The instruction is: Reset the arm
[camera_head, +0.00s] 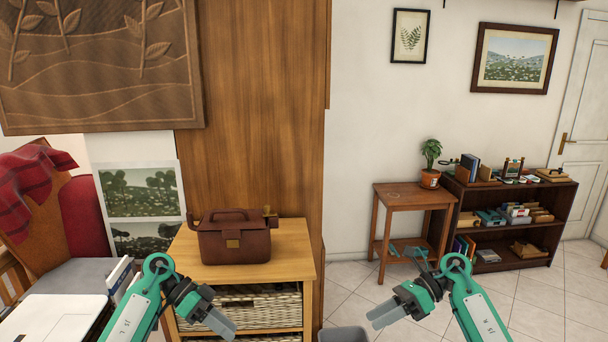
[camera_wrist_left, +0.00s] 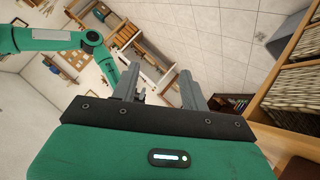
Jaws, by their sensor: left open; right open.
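My left gripper (camera_head: 222,322) is at the lower left of the head view, in front of the wooden cabinet with wicker baskets. Its two fingers (camera_wrist_left: 162,88) show apart in the left wrist view, with nothing between them. My right gripper (camera_head: 380,316) is at the lower right of the head view, over the tiled floor. It is open and no object shows in it. Both green arms come in from the bottom of the head view with their grippers turned inward.
A brown bag (camera_head: 235,238) sits on the wooden cabinet (camera_head: 293,240). A small side table (camera_head: 405,195) and a dark bookshelf (camera_head: 560,208) stand at the right. A grey bin (camera_head: 342,334) is on the floor between the grippers. Tiled floor (camera_head: 545,308) is clear at the right.

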